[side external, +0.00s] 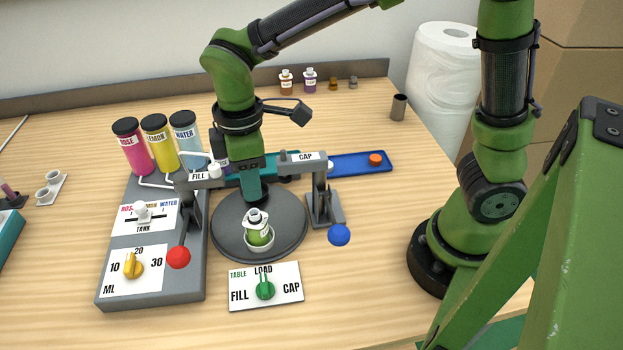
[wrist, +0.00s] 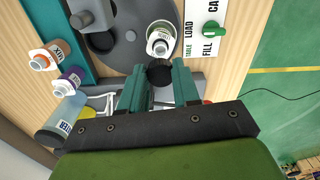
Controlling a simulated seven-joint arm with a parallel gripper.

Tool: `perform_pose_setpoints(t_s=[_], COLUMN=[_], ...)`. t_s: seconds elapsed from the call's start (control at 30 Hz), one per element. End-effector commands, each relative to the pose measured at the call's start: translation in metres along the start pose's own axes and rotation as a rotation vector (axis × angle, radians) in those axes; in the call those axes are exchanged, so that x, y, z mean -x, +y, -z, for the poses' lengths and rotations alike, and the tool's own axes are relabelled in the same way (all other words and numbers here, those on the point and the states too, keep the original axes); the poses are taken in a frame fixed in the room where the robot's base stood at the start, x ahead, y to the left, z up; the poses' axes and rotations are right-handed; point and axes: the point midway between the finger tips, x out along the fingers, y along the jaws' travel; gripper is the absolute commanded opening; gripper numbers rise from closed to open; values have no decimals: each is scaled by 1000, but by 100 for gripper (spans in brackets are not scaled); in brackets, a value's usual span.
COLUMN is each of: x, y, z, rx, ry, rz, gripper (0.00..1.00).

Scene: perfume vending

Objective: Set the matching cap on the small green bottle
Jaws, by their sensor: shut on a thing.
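The small green bottle (side external: 259,234) stands upright in a white holder at the front of the dark turntable (side external: 228,243), its pale neck showing with no cap on it. It also shows in the wrist view (wrist: 161,40), just beyond my fingertips. My gripper (side external: 258,192) points down behind the bottle, over the turntable. In the wrist view my teal fingers (wrist: 165,82) are shut on a small dark round piece (wrist: 160,73); I cannot tell whether it is the matching cap. An orange cap (side external: 376,159) sits on the blue strip (side external: 345,162) at the back right.
A FILL arm with a red-knobbed lever (side external: 178,257) stands left of the turntable; a CAP arm with a blue knob (side external: 339,235) stands right. The green dial (side external: 264,286) is in front. Colored tanks (side external: 158,145) stand at the left. Table between blue knob and my base is clear.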

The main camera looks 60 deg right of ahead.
Motion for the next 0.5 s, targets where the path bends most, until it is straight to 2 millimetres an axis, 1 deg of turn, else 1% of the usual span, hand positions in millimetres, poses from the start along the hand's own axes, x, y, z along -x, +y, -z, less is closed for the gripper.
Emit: perform_pose_setpoints(t_s=[0.3,0.5], x=[-30,-41], y=[0,0], z=[-1,0], rx=[0,0], ry=[-3,-2], rz=[1,0], gripper=[3,3])
